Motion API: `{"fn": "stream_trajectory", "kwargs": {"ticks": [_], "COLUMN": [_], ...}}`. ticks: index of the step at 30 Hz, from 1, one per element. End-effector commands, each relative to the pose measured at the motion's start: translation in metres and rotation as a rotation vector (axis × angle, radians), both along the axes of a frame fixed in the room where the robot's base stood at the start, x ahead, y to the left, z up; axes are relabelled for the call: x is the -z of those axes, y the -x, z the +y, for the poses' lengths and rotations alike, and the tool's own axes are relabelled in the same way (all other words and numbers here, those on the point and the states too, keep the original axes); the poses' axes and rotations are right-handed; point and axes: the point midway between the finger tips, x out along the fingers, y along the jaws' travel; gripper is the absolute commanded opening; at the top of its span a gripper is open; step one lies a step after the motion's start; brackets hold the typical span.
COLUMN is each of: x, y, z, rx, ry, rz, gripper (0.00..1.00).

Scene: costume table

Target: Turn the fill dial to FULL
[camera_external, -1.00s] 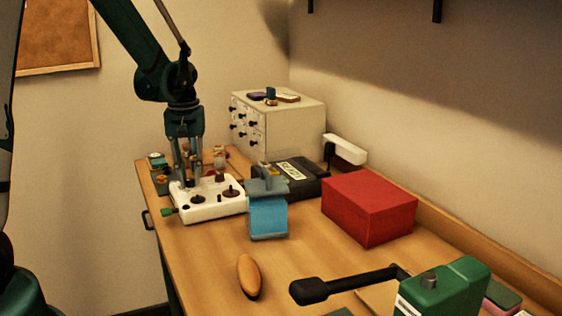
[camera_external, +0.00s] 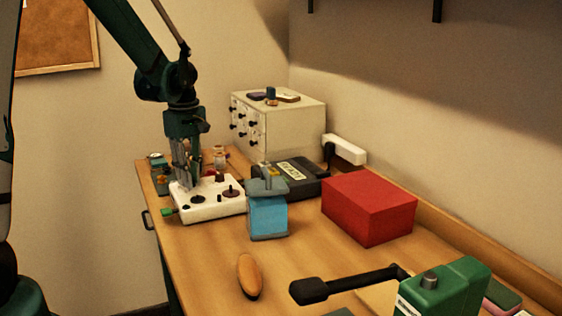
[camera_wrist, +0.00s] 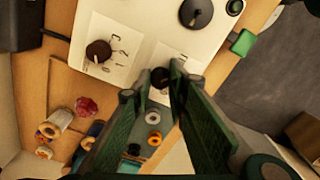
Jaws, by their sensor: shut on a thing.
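The white control box (camera_external: 216,206) stands at the left of the table, with several dark dials on its top. My gripper (camera_external: 187,183) points straight down at the box's back left corner. In the wrist view my gripper (camera_wrist: 155,84) is shut on a small dark dial (camera_wrist: 160,78), which sits between the fingertips. Printed marks beside this dial are partly hidden by the fingers and too small to read. Another round dark dial (camera_wrist: 98,51) with printed marks and a larger black dial (camera_wrist: 197,13) stay clear of the fingers.
A green knob (camera_external: 168,211) sticks out of the box's side. A blue block-shaped item (camera_external: 268,217) stands close on its right. A red box (camera_external: 369,207), a white drawer cabinet (camera_external: 290,122) and small spools (camera_wrist: 154,138) are nearby.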

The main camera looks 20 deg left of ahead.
Motion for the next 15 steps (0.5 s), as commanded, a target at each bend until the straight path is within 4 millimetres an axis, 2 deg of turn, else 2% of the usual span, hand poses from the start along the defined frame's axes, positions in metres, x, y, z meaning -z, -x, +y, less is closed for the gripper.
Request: {"fn": "stream_trajectory", "kwargs": {"ticks": [14,15], "x": [0.0002,0.0002], "y": [0.0008,0.0009], "z": [0.0002,0.0002], "rx": [-0.02,-0.02], "ry": [0.0,0.0], "rz": [0.001,0.001], "gripper": [0.04,0.2]}}
